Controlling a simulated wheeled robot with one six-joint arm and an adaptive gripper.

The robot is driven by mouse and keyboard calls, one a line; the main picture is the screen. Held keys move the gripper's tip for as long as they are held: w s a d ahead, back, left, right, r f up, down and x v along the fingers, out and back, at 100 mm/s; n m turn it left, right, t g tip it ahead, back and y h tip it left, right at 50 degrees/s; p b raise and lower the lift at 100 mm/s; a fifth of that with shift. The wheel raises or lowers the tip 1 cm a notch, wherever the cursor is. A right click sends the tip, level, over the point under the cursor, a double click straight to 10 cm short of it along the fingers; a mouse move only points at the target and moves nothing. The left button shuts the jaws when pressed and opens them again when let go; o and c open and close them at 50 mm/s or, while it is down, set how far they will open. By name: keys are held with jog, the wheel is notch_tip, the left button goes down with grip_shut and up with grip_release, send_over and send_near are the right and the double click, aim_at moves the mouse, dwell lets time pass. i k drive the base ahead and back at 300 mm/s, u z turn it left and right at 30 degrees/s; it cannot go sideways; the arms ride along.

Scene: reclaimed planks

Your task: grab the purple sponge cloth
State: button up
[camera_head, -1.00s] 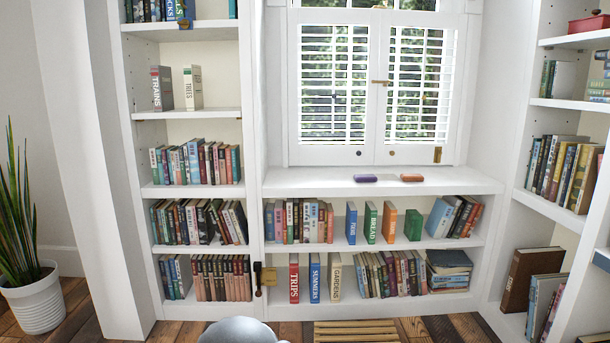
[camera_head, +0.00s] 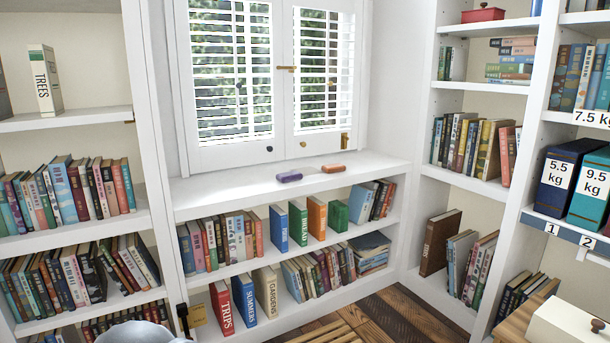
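The purple sponge cloth (camera_head: 289,176) is a small purple block lying on the white window ledge (camera_head: 225,194), below the shuttered window. An orange-red block (camera_head: 333,168) of similar shape lies to its right, with a small gap between them. My gripper is not in view. A rounded grey part at the bottom left edge is probably mine, but no fingers show.
Shelves of books stand under the ledge and on both sides. A slatted wooden item (camera_head: 325,331) lies on the plank floor (camera_head: 400,315).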

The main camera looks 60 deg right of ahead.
aim_at(288, 177)
jog(key=z, duration=0.85)
jog(key=i, duration=0.85)
jog(key=z, duration=0.95)
